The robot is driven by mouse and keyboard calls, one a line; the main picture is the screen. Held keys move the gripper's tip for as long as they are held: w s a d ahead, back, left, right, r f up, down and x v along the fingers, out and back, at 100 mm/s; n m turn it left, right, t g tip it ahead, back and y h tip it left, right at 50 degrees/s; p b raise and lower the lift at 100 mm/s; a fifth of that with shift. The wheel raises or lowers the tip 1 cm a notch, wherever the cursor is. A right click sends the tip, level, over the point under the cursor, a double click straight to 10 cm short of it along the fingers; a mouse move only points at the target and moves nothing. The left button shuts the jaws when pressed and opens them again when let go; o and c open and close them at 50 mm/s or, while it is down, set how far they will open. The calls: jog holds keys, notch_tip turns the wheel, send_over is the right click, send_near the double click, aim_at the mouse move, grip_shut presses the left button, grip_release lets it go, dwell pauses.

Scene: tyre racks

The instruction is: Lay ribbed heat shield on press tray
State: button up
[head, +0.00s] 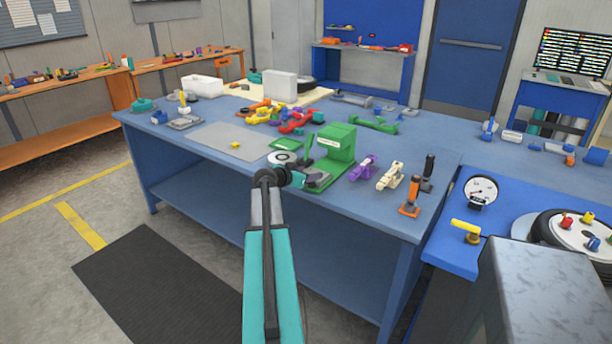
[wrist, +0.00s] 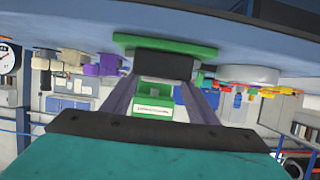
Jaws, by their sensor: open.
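The green press (head: 338,143) stands on the blue bench, its white label also showing in the wrist view, where its body (wrist: 166,92) is upside down. Its flat green base (head: 334,174) extends toward me. A dark grey block-like piece (head: 319,180), seemingly the heat shield, is at the front of the base; its ribs are too small to make out. In the wrist view, the dark piece (wrist: 163,64) lies against the green base (wrist: 192,45), between my fingertips. My gripper (head: 305,180) is open around or just in front of it; I cannot tell whether the fingers touch it.
A white disc (head: 281,158) and a green plate (head: 287,144) lie left. The grey mat (head: 225,142) is mostly clear.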

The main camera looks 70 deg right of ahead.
jog(key=shift+a+f+p, duration=0.15)
jog(key=shift+f+p, duration=0.3)
jog(key=shift+w+r+p, duration=0.1)
jog(key=shift+r+p, duration=0.35)
jog(key=shift+p, duration=0.35)
jog(key=b+v, duration=0.2)
jog(key=v, duration=0.9)
jog(key=shift+a+r+b, duration=0.25)
jog(key=shift+r+b, duration=0.1)
jog(key=shift+r, duration=0.05)
jog(key=shift+f, duration=0.1)
